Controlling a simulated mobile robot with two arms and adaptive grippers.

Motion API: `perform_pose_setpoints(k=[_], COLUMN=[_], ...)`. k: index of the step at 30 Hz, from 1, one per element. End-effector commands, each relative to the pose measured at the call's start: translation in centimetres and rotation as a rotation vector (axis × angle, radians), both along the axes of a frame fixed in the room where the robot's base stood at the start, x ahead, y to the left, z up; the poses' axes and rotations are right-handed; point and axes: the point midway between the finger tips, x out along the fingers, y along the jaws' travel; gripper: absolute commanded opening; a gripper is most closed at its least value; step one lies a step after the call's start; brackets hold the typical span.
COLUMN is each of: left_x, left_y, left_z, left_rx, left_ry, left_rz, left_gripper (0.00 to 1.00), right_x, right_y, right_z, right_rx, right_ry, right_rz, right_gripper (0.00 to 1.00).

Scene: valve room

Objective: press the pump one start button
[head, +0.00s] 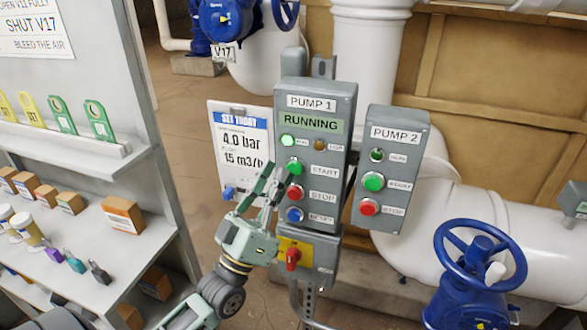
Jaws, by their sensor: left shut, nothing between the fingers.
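The PUMP 1 panel (312,130) is a grey box in the middle of the head view. Its display (311,123) reads RUNNING, and the green lamp (287,141) at its upper left looks lit. The green start button (294,166) sits beside the START label. My left gripper (280,178) is shut and empty, with its fingers pointing up at the panel just below and left of the start button. My right gripper is out of view.
Red stop (295,195) and blue reset (294,214) buttons lie below, above a red rotary switch (292,258). The PUMP 2 panel (390,150) stands to the right. A shelf (150,215) is at left, a blue valve wheel (480,250) at lower right.

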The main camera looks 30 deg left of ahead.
Motion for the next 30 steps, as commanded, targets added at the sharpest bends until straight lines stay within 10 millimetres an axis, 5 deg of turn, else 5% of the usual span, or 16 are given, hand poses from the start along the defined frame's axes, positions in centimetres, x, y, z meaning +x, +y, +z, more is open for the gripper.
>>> perform_pose_setpoints(k=[9, 22, 30], left_x=[-0.3, -4.2, -4.9], left_y=[0.0, -1.0, -1.2], left_z=[0.0, 0.0, 0.1], left_rx=[0.0, -0.001, -0.001], left_ry=[-0.001, 0.0, -0.003], left_rz=[0.0, 0.0, 0.001], left_gripper=[0.0, 0.0, 0.0], right_x=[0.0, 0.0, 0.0], right_y=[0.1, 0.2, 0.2], right_z=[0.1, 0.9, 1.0], right_rx=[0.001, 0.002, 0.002], right_ry=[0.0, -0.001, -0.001], right_rz=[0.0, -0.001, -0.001], right_gripper=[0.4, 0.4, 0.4])
